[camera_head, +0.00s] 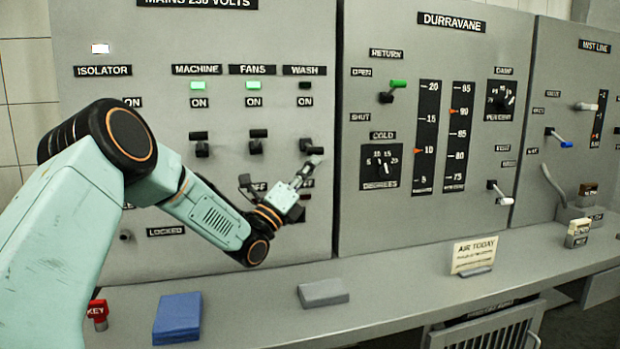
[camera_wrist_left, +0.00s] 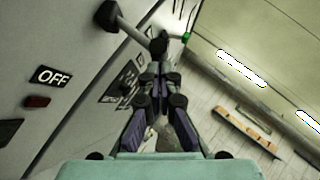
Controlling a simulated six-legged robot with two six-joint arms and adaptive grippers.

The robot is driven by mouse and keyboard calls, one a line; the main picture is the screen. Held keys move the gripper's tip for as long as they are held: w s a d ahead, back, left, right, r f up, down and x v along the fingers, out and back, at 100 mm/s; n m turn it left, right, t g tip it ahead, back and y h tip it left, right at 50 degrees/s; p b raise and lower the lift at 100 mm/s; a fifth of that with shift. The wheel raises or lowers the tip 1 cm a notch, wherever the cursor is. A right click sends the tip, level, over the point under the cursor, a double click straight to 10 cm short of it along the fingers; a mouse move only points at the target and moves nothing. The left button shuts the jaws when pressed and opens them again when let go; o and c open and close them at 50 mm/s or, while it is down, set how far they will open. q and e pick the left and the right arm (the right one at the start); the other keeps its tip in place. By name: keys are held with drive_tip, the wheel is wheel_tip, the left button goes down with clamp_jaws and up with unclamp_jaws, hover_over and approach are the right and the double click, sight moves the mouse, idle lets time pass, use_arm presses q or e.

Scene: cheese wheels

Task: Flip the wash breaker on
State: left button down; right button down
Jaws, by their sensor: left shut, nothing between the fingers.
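The wash breaker (camera_head: 306,145) is a black-handled lever on the grey panel, under the WASH label (camera_head: 304,70). Its ON lamp (camera_head: 304,86) is dark. My left gripper (camera_head: 312,164) is shut and empty, its tips just below the breaker handle. In the left wrist view the shut fingers (camera_wrist_left: 160,62) point at a lever (camera_wrist_left: 130,27) with a dark end; whether they touch it I cannot tell. An OFF label (camera_wrist_left: 50,77) and a dull red lamp (camera_wrist_left: 37,102) show left of the fingers. My right gripper is out of view.
The machine breaker (camera_head: 200,143) and fans breaker (camera_head: 256,140) stand left, their ON lamps lit green. A second panel (camera_head: 430,215) with dials adjoins on the right.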

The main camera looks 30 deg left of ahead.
use_arm(q)
drive_tip(key=shift+w, duration=0.15)
drive_tip(key=shift+r+n+p, duration=0.25)
drive_tip(key=shift+n+p, duration=0.05)
drive_tip(key=shift+p, duration=0.25)
drive_tip(key=shift+d+r+y+p, duration=0.15)
drive_tip(key=shift+y+p, duration=0.15)
drive_tip(key=shift+y, duration=0.1)
drive_tip(key=shift+n, duration=0.3)
drive_tip(key=r+n+g+y+p, duration=0.1)
drive_tip(key=n+p, duration=0.1)
drive_tip(key=p, duration=0.2)
drive_tip(key=r+n+g+y+p, duration=0.1)
drive_tip(key=r+n+p, duration=0.1)
drive_tip(key=p, duration=0.1)
drive_tip(key=r+n+g+y+p, duration=0.1)
drive_tip(key=n+p, duration=0.1)
drive_tip(key=p, duration=0.2)
drive_tip(key=shift+s+r+y+p, duration=0.2)
drive_tip(key=shift+r+y+p, duration=0.1)
drive_tip(key=shift+y, duration=0.1)
drive_tip(key=shift+f, duration=0.15)
